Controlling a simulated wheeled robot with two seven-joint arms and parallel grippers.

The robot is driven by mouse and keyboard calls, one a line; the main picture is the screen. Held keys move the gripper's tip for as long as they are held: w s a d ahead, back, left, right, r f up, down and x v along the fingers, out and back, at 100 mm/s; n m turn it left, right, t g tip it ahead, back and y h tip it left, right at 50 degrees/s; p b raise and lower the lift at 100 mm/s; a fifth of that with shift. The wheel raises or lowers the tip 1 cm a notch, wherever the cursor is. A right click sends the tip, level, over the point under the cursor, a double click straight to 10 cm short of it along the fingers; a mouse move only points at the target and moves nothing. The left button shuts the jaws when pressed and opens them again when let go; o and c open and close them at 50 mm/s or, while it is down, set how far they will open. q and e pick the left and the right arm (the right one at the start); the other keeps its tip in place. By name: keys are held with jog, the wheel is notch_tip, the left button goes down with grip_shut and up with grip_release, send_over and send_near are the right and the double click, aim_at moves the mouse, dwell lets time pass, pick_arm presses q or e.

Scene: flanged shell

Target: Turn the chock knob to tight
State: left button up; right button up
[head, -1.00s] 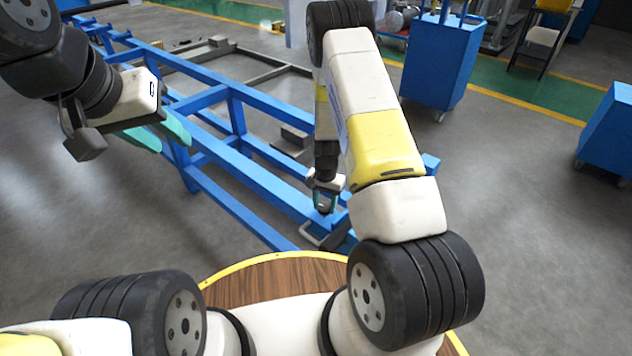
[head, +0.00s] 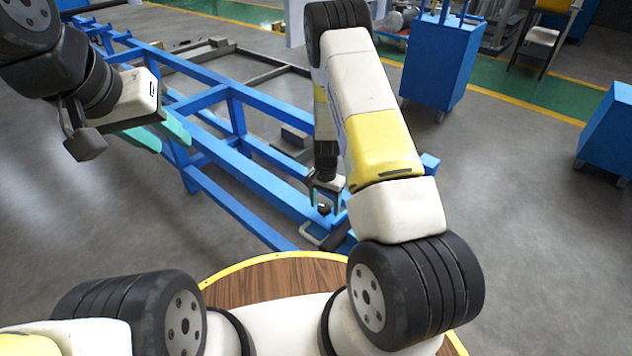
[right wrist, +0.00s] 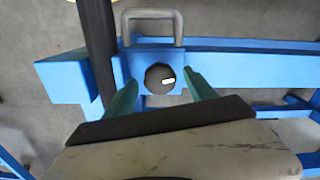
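The chock knob (right wrist: 158,79) is a dark round knob with a short white mark, on a blue plate of the blue frame. In the head view it is the small dark spot (head: 324,209) below my right gripper. My right gripper (head: 325,203) points down over it. In the right wrist view the two teal fingers (right wrist: 159,80) stand on either side of the knob, with a visible gap to each side, so it is open. My left gripper (head: 160,138) is away at the upper left, its teal fingers apart and empty.
A grey U-shaped handle (right wrist: 152,14) stands beside the knob's plate, and a dark bar (right wrist: 97,45) runs close by. The long blue frame (head: 235,205) stretches to the back left. Blue cabinets (head: 440,60) stand farther off on grey floor.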

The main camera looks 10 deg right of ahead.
jog(key=shift+r, duration=0.1)
notch_tip(320, 180, up, 8)
jog(key=shift+f, duration=0.2)
dwell(0.3)
jog(key=shift+r, duration=0.1)
notch_tip(320, 180, up, 12)
jog(key=n+t+y, duration=0.1)
send_over(325, 206)
jog(key=a, duration=0.2)
jog(key=s+r+n+t+y, duration=0.15)
jog(key=s+r, duration=0.35)
jog(key=r, duration=0.7)
jog(key=s+r+n+t, duration=0.2)
jog(key=s+r+n, duration=0.1)
jog(key=s+r, duration=0.4)
jog(key=s+r+n+t, duration=0.1)
jog(key=s+r+n, duration=0.2)
jog(key=s+r, duration=0.4)
jog(key=s, duration=0.5)
jog(key=shift+s+a+t, duration=0.15)
jog(key=shift+a+t, duration=0.05)
jog(key=shift+t, duration=0.15)
jog(key=shift+r, duration=0.15)
